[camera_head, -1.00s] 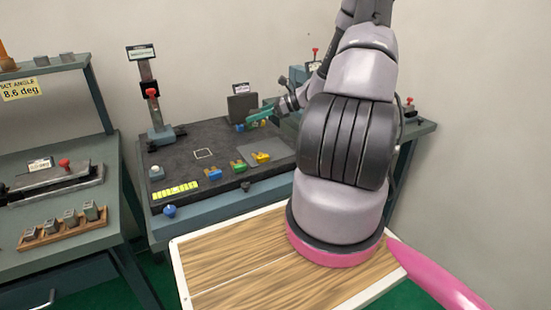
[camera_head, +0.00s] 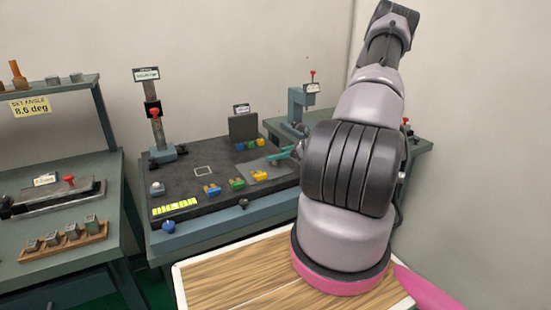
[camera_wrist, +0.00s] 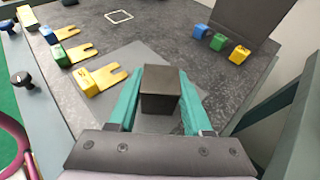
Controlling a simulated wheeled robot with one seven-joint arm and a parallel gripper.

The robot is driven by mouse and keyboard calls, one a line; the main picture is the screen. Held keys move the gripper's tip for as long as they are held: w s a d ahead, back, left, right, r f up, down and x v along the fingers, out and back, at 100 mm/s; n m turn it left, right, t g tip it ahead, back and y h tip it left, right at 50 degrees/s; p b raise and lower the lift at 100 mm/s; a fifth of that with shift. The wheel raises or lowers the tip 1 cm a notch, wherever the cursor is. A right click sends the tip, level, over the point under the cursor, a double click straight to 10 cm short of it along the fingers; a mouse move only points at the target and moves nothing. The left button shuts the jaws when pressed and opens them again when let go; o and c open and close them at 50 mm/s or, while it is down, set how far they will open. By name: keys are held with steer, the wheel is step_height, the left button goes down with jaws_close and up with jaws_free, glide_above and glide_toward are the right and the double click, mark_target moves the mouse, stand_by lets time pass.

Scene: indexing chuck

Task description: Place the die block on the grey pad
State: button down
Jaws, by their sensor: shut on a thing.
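The dark, square-topped die block (camera_wrist: 160,82) is between the two teal fingers of my gripper (camera_wrist: 161,90) in the wrist view. My gripper is shut on it. The light grey pad (camera_wrist: 122,62) lies on the dark table top, beneath and just beyond the block in that view. I cannot tell whether the block touches the pad. In the head view my gripper (camera_head: 281,154) is at the right part of the grey pad (camera_head: 254,165). I cannot make out the block there.
Small coloured blocks (camera_wrist: 218,42) stand by a dark upright plate (camera_wrist: 250,15). A white square outline (camera_head: 203,171) marks clear table. A post stand (camera_head: 157,125) rises at the back left.

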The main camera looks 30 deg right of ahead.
steer(key=shift+f, duration=0.45)
steer(key=shift+c, duration=1.6)
jaws_free()
steer(key=shift+f, duration=0.15)
